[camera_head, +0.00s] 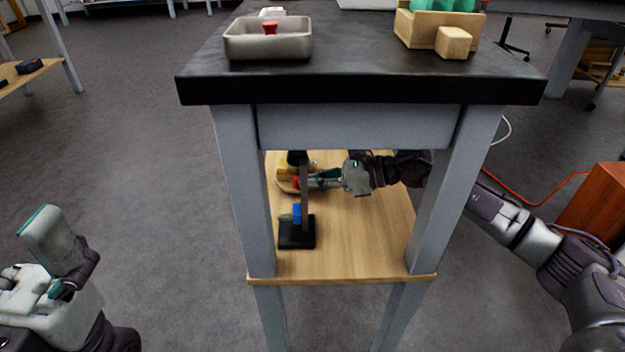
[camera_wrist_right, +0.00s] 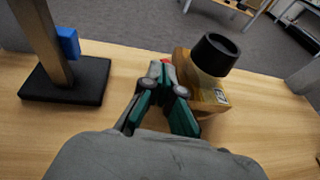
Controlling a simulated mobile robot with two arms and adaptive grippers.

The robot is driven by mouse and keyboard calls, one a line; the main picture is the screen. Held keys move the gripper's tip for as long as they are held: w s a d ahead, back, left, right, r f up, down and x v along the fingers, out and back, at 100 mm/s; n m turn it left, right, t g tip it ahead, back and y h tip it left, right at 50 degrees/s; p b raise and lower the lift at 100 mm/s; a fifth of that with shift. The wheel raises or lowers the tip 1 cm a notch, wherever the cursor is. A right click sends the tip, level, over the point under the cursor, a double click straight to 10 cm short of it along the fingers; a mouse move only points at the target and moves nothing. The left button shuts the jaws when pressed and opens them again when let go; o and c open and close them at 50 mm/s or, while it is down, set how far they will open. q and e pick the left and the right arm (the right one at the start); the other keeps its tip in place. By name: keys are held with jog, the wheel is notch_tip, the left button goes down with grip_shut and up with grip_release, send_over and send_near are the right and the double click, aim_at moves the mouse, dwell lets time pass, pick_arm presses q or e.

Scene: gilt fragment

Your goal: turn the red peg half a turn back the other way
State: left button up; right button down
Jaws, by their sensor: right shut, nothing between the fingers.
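A small red part (camera_head: 296,183), which may be the red peg, shows at my right gripper's tips under the table. In the right wrist view a bit of red (camera_wrist_right: 166,61) shows just beyond the fingertips; the rest is hidden, and I cannot tell whether they touch. My right gripper (camera_head: 308,181) is shut and empty, low over the wooden shelf; it also shows in the right wrist view (camera_wrist_right: 165,72). My left gripper (camera_head: 62,255) is off to the left, over the floor, and its opening is unclear.
An upright post (camera_wrist_right: 40,35) on a black base (camera_head: 297,232) carries a blue part (camera_head: 297,213). A black ring-shaped part (camera_wrist_right: 215,54) stands by a wooden block (camera_wrist_right: 208,94). Table legs frame the shelf (camera_head: 365,235). A metal tray (camera_head: 268,46) sits on the black tabletop (camera_head: 350,60).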

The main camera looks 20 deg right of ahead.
jog(key=shift+a, duration=0.3)
jog(key=shift+s+a+p, duration=0.1)
jog(key=shift+a+p, duration=0.25)
jog(key=shift+p, duration=0.2)
jog(key=shift+a, duration=0.1)
jog(key=shift+a+p, duration=0.35)
jog(key=shift+a, duration=0.1)
dwell(0.4)
